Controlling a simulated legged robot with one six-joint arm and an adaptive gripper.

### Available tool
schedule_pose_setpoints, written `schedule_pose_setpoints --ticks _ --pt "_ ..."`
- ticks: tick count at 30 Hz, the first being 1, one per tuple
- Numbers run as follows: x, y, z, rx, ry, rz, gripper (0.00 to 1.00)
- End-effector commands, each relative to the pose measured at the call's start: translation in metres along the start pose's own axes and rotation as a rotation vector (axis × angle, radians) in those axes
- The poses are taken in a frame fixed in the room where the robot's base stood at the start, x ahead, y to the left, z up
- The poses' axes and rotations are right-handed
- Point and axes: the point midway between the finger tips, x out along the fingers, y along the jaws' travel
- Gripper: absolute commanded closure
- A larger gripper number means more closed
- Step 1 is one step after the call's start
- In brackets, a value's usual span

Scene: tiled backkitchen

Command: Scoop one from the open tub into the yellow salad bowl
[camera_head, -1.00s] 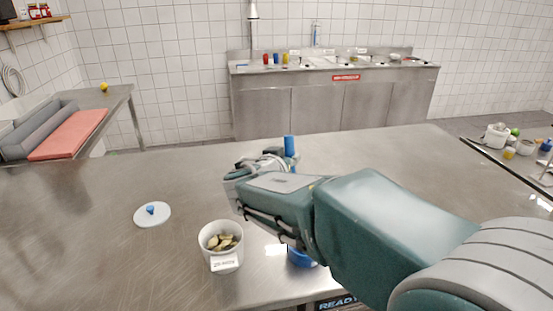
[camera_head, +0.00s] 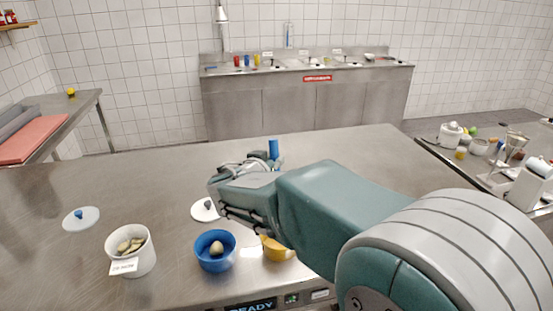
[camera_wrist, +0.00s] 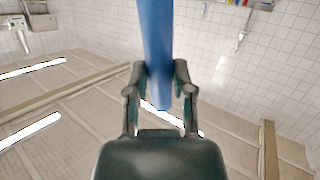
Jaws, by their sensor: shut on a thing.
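The open white tub (camera_head: 146,262) stands at the front left with several pale brownish pieces (camera_head: 130,245) inside and a label on its front. The yellow salad bowl (camera_head: 275,252) is at the front, partly hidden behind my arm. My gripper (camera_head: 268,162) is above the table behind the bowls, shut on a blue handle (camera_head: 273,149) that stands upright. In the wrist view, the blue handle (camera_wrist: 156,45) runs between the fingers (camera_wrist: 160,85). The tool's working end is hidden, so I cannot tell whether it carries anything.
A blue bowl (camera_head: 229,260) with one pale piece in it stands between the tub and yellow bowl. A white lid with a blue knob (camera_head: 81,219) lies at left, another lid (camera_head: 204,211) beside my gripper. The table's back middle is clear.

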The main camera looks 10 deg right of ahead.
Motion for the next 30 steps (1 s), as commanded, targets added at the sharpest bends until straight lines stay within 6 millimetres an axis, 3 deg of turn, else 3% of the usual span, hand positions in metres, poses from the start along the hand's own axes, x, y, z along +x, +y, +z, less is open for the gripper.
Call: schedule_pose_setpoints --ticks 11,30 --pt "0.018 0.006 0.036 0.007 -0.009 -0.002 1.0" --pt "0.03 -0.007 0.096 0.006 -0.006 -0.002 1.0"
